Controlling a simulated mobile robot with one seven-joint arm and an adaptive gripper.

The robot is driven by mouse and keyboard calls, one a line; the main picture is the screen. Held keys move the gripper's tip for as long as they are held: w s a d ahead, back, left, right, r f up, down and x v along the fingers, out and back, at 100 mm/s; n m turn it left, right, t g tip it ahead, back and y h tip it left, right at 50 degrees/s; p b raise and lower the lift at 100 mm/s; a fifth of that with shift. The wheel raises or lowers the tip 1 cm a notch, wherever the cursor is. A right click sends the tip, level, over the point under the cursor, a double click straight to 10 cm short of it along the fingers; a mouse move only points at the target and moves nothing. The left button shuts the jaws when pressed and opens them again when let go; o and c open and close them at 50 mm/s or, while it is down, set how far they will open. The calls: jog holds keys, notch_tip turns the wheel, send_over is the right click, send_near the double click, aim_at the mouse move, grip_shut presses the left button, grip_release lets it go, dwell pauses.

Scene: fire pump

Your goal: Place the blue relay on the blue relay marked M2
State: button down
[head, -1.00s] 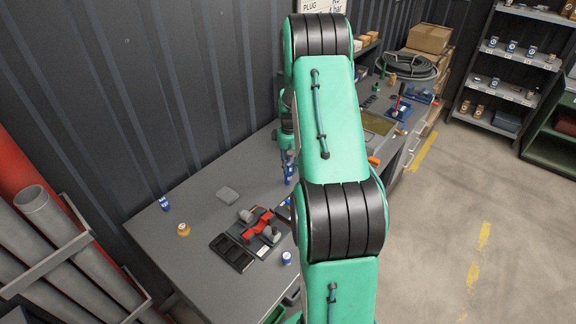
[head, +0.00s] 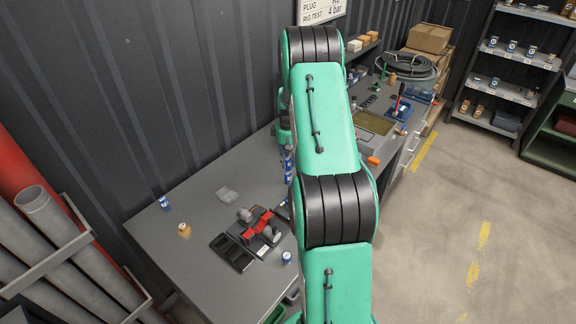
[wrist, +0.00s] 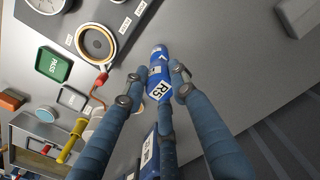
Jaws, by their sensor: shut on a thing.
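My gripper (wrist: 157,75) is shut on a blue relay (wrist: 158,58) with a white label that seems to read R5. Its fingers lie on both sides of the relay in the wrist view. A second blue part with a white label (wrist: 149,152) shows lower in that view, partly hidden by a finger; I cannot read its marking. In the head view, blue-and-white parts (head: 288,163) show beside my arm, which hides most of the gripper. I cannot tell which relay is marked M2, or whether the held relay touches another.
The grey bench has a dark tray with red and grey parts (head: 259,226), a grey block (head: 228,195), a small blue item (head: 165,203), an orange one (head: 184,230) and a blue-white one (head: 286,257). A gauge panel (wrist: 97,42) is near the gripper. The wall stands behind.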

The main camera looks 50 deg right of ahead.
aim_at(288, 158)
jog(key=shift+f, duration=1.25)
jog(key=shift+f, duration=0.15)
jog(key=c, duration=1.4)
grip_release()
notch_tip(288, 158, up, 12)
jog(key=shift+r, duration=0.15)
